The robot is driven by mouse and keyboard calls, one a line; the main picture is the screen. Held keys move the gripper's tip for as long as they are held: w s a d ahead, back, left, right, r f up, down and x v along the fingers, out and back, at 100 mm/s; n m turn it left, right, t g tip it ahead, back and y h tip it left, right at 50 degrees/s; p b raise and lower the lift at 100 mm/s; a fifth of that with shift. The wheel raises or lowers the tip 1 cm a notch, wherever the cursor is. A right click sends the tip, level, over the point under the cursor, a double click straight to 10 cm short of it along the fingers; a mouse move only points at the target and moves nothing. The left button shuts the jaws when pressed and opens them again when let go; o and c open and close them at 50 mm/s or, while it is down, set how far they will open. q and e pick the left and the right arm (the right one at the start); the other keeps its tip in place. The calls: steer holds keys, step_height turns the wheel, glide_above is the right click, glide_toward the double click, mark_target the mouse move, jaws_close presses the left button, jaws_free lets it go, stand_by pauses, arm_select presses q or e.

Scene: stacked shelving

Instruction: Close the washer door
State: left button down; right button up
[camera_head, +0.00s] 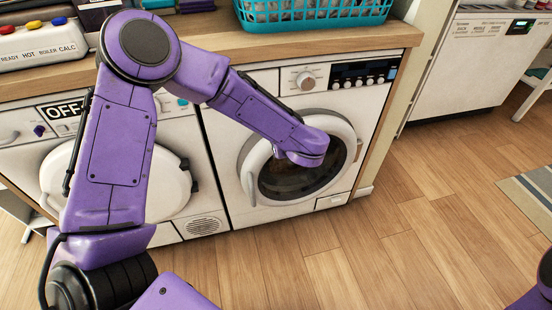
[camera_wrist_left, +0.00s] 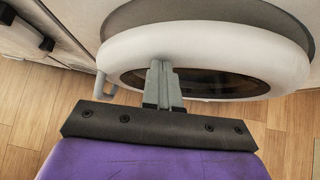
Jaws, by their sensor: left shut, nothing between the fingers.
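The right-hand washer has a round door (camera_head: 326,125) with a white rim and dark glass, and a handle at its left side. The door lies close to the washer front, with a grey ring showing behind its rim; I cannot tell whether it is latched. My left arm reaches across to it, and its wrist covers part of the glass and hides the fingers in the head view. In the left wrist view my left gripper (camera_wrist_left: 160,66) is shut and empty, its tips at the white door rim (camera_wrist_left: 215,50), seemingly touching it. My right gripper is out of view.
A second white machine with a round door (camera_head: 170,180) stands at the left, partly behind my arm. A wooden counter above holds a teal basket (camera_head: 310,14) and a button panel (camera_head: 40,45). The wooden floor (camera_head: 420,220) in front is clear, with a striped rug at right.

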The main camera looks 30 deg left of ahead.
arm_select(q)
steer(key=shift+w+a+m, duration=0.3)
steer(key=shift+w+a, duration=0.3)
steer(key=shift+a, duration=0.2)
